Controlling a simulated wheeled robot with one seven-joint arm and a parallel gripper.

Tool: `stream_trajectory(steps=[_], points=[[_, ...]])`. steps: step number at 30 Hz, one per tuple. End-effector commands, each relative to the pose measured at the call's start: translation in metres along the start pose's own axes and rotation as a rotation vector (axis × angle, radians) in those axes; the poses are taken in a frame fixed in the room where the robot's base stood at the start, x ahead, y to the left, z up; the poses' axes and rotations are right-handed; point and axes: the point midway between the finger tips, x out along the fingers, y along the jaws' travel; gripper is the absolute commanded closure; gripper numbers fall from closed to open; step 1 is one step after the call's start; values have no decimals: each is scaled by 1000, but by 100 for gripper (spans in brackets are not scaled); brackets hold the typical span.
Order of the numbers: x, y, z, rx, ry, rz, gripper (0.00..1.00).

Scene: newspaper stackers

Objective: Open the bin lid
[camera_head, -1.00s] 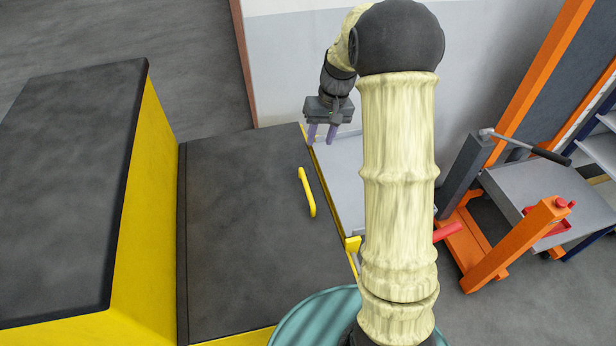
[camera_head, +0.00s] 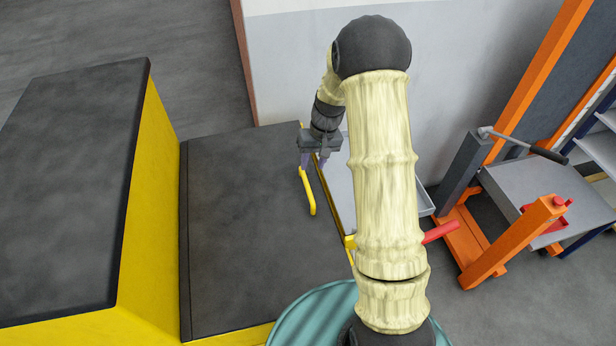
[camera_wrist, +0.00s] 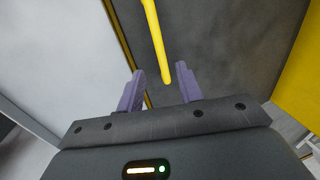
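The bin lid (camera_head: 245,230) is a flat dark grey panel, closed, beside a taller yellow and black part. A yellow bar handle (camera_head: 308,192) stands on the lid near its right edge. My gripper (camera_head: 313,161) is over the handle's far end. In the wrist view my gripper (camera_wrist: 160,85) has its two purple fingers apart. The yellow handle (camera_wrist: 155,40) runs between and beyond them, with its near end close to the fingertips. No finger visibly touches the handle. The arm hides part of the lid's right side surroundings in the head view.
A grey tray-like surface (camera_head: 341,190) lies right of the lid. A yellow and black block (camera_head: 70,180) rises on the left. An orange trolley (camera_head: 510,240) stands at the right, near a red bar (camera_head: 440,232). A pale wall (camera_head: 290,70) is behind.

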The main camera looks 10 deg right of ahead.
Motion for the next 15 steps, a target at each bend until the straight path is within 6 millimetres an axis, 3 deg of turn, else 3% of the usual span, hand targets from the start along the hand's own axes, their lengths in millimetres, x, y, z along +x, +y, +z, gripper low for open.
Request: stream_trajectory(steps=[9,15], points=[[54,-1,1,0,-5,-1,64],[74,-1,0,0,-1,0,64]])
